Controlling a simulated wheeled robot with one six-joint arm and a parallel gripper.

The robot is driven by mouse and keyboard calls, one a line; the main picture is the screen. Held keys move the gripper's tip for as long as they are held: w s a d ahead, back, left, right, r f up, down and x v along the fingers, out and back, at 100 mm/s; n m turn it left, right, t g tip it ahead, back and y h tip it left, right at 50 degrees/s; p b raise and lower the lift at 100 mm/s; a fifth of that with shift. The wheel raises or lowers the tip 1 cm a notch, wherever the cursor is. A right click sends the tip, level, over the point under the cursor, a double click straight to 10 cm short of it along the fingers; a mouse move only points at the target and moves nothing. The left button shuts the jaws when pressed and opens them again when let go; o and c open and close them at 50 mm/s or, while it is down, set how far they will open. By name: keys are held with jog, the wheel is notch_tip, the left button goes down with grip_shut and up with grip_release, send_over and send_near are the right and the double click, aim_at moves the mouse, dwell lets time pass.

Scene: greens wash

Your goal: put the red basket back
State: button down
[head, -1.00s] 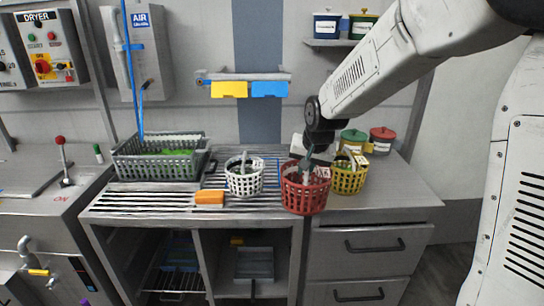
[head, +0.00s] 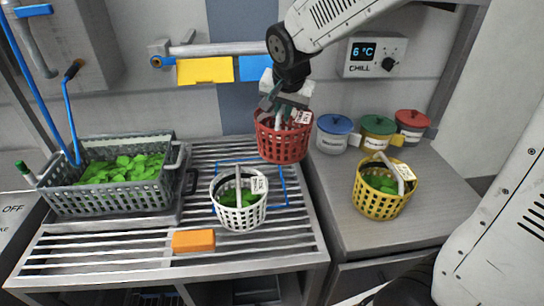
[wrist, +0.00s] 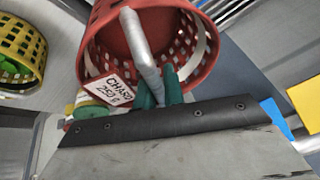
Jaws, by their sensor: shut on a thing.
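The red basket (head: 283,142) hangs from my gripper (head: 285,110) by its grey handle. It is behind and to the right of the white basket, over the back right of the slatted rack, and seems to be held above it. In the wrist view the red basket (wrist: 190,75) shows its handle between my green fingertips (wrist: 158,92), a tag reading CHARD 250 g, and no greens in the visible part of its inside. A blue outline (head: 284,186) is marked on the rack, partly hidden by the white basket.
The white basket (head: 239,216) and yellow basket (head: 378,203) hold greens. A grey crate (head: 105,195) of leaves stands left. An orange block (head: 193,240) lies in front. Lidded blue (head: 334,143), green (head: 376,143) and red (head: 411,126) pots stand at the back right.

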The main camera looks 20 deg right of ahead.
aim_at(283, 128)
notch_tip(283, 128, down, 13)
jog(key=w+d+f, duration=0.1)
jog(key=w, duration=0.7)
jog(key=shift+d+f, duration=0.2)
jog(key=shift+f, duration=0.15)
jog(key=c, duration=1.5)
grip_release()
jog(key=shift+f, duration=0.1)
